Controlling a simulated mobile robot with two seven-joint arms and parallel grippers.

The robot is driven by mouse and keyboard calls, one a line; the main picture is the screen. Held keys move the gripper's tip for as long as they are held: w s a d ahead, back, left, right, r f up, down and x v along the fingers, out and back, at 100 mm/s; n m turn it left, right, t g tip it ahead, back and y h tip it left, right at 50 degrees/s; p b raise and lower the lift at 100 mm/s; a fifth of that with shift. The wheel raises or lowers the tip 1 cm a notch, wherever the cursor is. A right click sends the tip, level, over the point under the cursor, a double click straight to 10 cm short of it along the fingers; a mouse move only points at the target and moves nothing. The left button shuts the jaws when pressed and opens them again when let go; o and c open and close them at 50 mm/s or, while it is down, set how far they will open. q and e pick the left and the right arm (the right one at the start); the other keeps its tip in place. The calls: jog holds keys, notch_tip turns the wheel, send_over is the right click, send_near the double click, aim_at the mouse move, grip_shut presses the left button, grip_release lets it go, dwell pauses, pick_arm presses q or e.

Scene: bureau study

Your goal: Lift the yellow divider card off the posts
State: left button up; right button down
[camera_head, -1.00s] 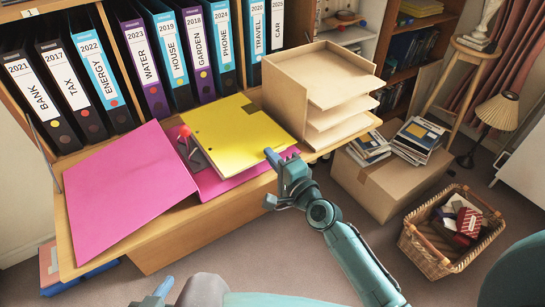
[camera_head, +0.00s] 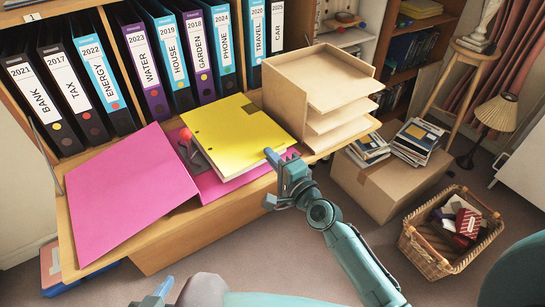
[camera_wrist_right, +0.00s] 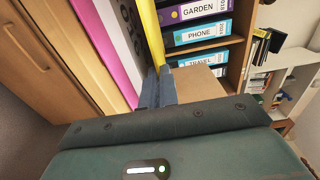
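The yellow divider card (camera_head: 238,128) lies on white sheets (camera_head: 248,168) over the open pink binder (camera_head: 128,195) on the desk. Two dark holes show near its left edge. A metal lever with a red knob (camera_head: 185,133) stands at that edge; the posts are not clearly visible. My right gripper (camera_head: 281,157) is at the card's right edge. In the right wrist view its fingers (camera_wrist_right: 158,88) are close together with the yellow card's edge (camera_wrist_right: 152,35) running between them. My left gripper (camera_head: 158,292) is low at the bottom edge, mostly out of view and away from the desk.
A wooden letter tray (camera_head: 325,85) stands just right of the card. Upright binders (camera_head: 165,60) line the shelf behind. A cardboard box (camera_head: 390,185) with books and a wicker basket (camera_head: 432,262) stand on the floor at the right.

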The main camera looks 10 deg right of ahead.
dwell(0.4)
jog(key=shift+r, duration=0.15)
jog(key=shift+r+p, duration=2.9)
jog(key=shift+p, duration=0.05)
